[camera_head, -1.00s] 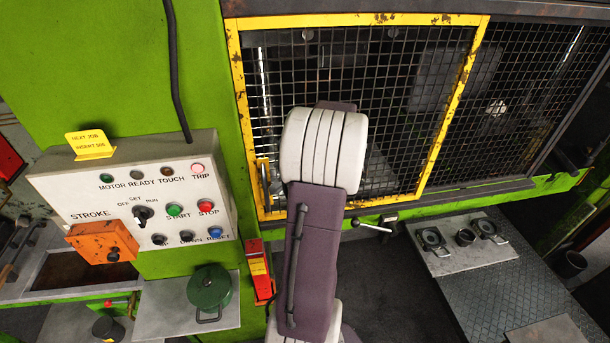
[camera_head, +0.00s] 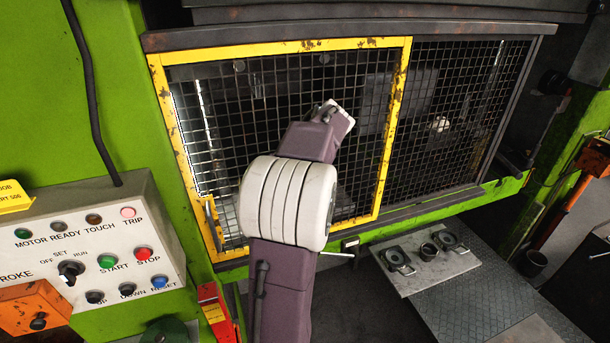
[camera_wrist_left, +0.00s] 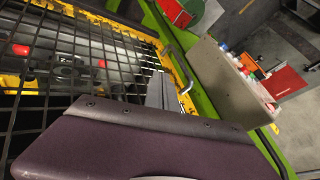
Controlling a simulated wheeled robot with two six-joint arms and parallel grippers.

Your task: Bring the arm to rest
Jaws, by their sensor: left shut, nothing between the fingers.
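My purple-and-white arm rises from the bottom middle of the head view in front of the press. Its white joint hangs before the yellow-framed mesh guard (camera_head: 393,128), and the link beyond it points up and away. No fingertips of either gripper show in the head view. In the left wrist view a purple link of mine fills the lower part and no fingers show. The mesh guard (camera_wrist_left: 40,101) also shows there, on the left. The guard looks closed, with its handle (camera_head: 213,222) at the lower left.
The control box (camera_head: 118,240) with its buttons stands at left, an orange box (camera_head: 38,305) at its corner. A red-and-yellow device (camera_head: 216,313) is below the guard. A pale plate (camera_head: 425,270) with metal parts lies at right. The green press body (camera_head: 140,100) surrounds the guard.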

